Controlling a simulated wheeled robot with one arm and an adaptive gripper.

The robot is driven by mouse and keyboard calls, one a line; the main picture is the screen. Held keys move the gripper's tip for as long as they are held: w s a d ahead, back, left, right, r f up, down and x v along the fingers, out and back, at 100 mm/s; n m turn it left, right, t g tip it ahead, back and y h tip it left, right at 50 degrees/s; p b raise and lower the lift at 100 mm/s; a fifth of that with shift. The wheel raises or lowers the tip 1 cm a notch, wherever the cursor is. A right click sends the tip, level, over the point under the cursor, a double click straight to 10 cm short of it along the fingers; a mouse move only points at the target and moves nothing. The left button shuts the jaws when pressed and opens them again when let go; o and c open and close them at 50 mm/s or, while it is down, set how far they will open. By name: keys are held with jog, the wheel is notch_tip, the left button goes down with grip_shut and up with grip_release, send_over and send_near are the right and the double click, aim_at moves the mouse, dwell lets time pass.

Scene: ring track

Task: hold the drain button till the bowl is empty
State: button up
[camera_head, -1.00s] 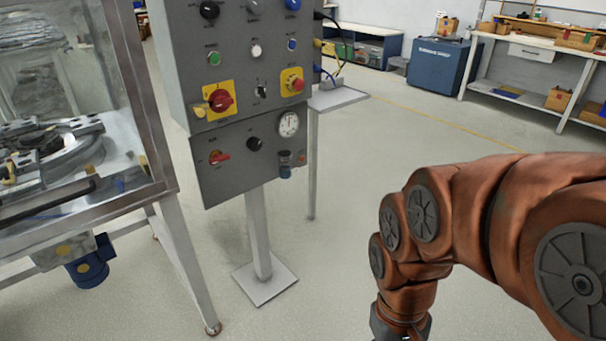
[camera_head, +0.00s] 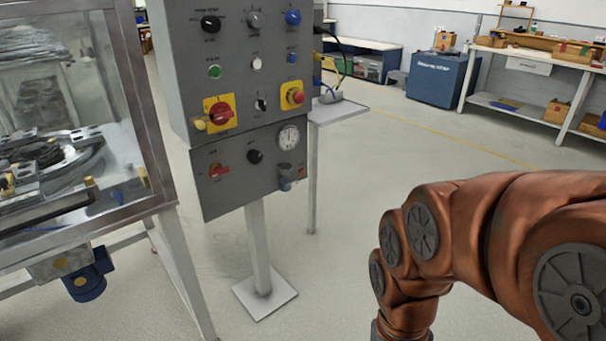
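A small cup-shaped bowl (camera_head: 286,178) hangs under the round gauge (camera_head: 289,137) at the lower right of the grey control panel (camera_head: 232,160). The bowl looks grey-blue; I cannot tell how much liquid is in it. A small reddish button (camera_head: 301,172) shows just right of the bowl. No label I can read marks it as the drain button. My orange arm comes in from the right and bends down out of the bottom edge, right of the panel and apart from it. My gripper is out of view below the frame.
The panel stands on a post with a square foot plate (camera_head: 265,292). A glass-sided cabinet (camera_head: 160,200) is close on its left, with a blue motor (camera_head: 88,282) below. A small grey shelf (camera_head: 338,112) sits behind right. Floor between panel and arm is clear.

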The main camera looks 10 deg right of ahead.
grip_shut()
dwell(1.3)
